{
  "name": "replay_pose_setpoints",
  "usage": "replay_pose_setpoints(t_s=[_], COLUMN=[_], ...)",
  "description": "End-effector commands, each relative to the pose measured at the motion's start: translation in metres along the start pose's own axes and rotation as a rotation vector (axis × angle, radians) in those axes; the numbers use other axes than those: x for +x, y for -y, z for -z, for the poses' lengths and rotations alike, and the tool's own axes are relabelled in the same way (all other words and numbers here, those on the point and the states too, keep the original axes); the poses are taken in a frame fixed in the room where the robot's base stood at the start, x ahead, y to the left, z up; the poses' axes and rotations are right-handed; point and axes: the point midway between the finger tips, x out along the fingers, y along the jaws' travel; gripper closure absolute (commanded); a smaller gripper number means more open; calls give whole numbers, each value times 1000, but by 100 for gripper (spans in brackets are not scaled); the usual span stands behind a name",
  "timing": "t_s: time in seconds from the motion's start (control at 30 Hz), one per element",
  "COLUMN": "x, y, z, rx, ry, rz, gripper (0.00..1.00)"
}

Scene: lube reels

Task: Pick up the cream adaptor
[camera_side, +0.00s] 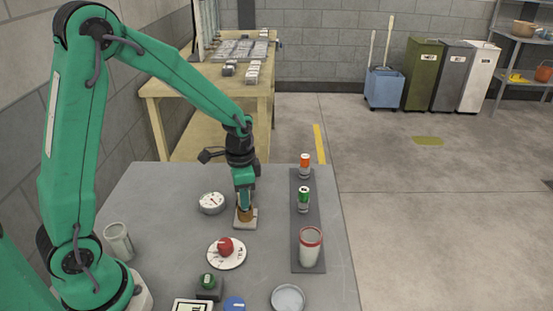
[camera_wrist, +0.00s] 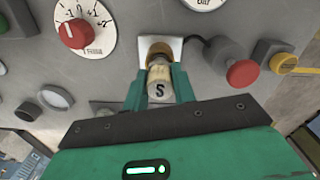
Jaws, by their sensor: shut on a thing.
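My gripper (camera_side: 244,207) points straight down over the middle of the grey table. Its two green fingers (camera_wrist: 159,88) are shut on a cream cylinder marked "S", the cream adaptor (camera_wrist: 158,83), one finger on each side. In the side view the fingers mostly hide the adaptor. A brass-coloured fitting (camera_side: 245,215) on a pale square plate (camera_side: 248,224) is directly below the fingers. In the wrist view the brass fitting (camera_wrist: 157,50) shows just beyond the adaptor's end; I cannot tell whether they touch.
A red knob on a white dial (camera_side: 226,247) and a round gauge (camera_side: 211,203) are close by. A dark strip (camera_side: 308,266) at right carries an orange-topped can (camera_side: 305,160), a green can (camera_side: 303,196) and a red-rimmed jar (camera_side: 311,249). A cup (camera_side: 118,241) stands left.

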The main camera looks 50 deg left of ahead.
Motion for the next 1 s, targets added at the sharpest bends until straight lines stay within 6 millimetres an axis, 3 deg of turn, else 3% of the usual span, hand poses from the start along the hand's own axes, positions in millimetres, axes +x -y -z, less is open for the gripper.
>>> replay_pose_setpoints(t_s=[0.27,0.7,1.0], x=[-36,-80,-98], y=[-3,-81,-111], z=[1,4,5], rx=[2,6,2], ry=[-4,-2,-1], rz=[3,1,0], gripper=[100,100,100])
